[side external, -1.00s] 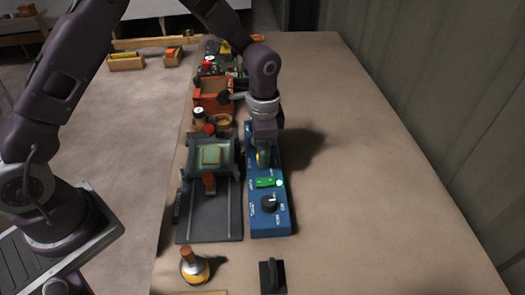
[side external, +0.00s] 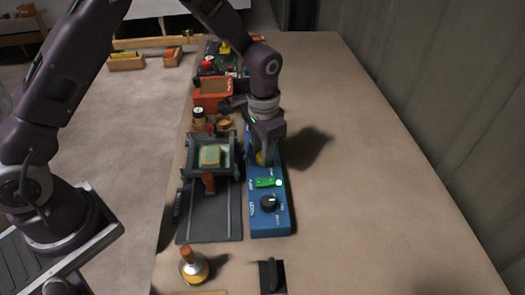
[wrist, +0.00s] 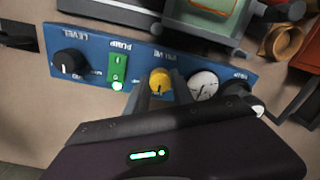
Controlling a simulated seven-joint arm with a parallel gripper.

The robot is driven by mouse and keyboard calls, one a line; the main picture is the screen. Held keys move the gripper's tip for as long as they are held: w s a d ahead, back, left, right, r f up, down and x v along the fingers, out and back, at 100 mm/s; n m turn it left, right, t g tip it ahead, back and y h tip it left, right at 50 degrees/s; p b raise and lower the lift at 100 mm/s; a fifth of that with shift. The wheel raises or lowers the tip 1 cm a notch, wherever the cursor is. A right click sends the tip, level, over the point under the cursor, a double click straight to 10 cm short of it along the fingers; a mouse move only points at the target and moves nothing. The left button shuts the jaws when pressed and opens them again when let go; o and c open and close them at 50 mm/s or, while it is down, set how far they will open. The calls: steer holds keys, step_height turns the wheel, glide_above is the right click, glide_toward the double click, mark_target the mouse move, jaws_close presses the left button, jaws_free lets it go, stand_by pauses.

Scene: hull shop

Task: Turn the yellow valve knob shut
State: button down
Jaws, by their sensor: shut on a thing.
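The yellow valve knob (wrist: 160,82) sits on the blue panel (wrist: 88,42), under the label "VALVE", in the wrist view. My gripper (wrist: 160,88) is shut on the knob, with one finger on each side of it. In the side external view my gripper (side external: 264,155) is over the middle of the blue panel (side external: 283,218), and only a sliver of yellow shows there. The knob's pointer direction cannot be read.
The panel also carries a black level knob (wrist: 70,63), a green pump switch (wrist: 118,66) and a round gauge (wrist: 204,85). A dark fixture with a green frame (side external: 211,215) stands close on the left. The bench to the right is clear.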

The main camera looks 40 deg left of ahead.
steer(key=c, duration=1.1)
jaws_free()
step_height(320, 180, up, 7)
steer(key=shift+d+r, duration=0.1)
steer(key=s+a+r+n+t, duration=0.1)
steer(key=s+a+r+t, duration=0.15)
steer(key=s+r, duration=0.45)
steer(key=s+a+r+n+t, duration=0.1)
steer(key=s+a+r, duration=0.2)
steer(key=s+r, duration=0.4)
steer(key=s+a+r+n+t, duration=0.1)
steer(key=s+r+t, duration=0.1)
steer(key=s, duration=1)
steer(key=shift+a+n, duration=0.3)
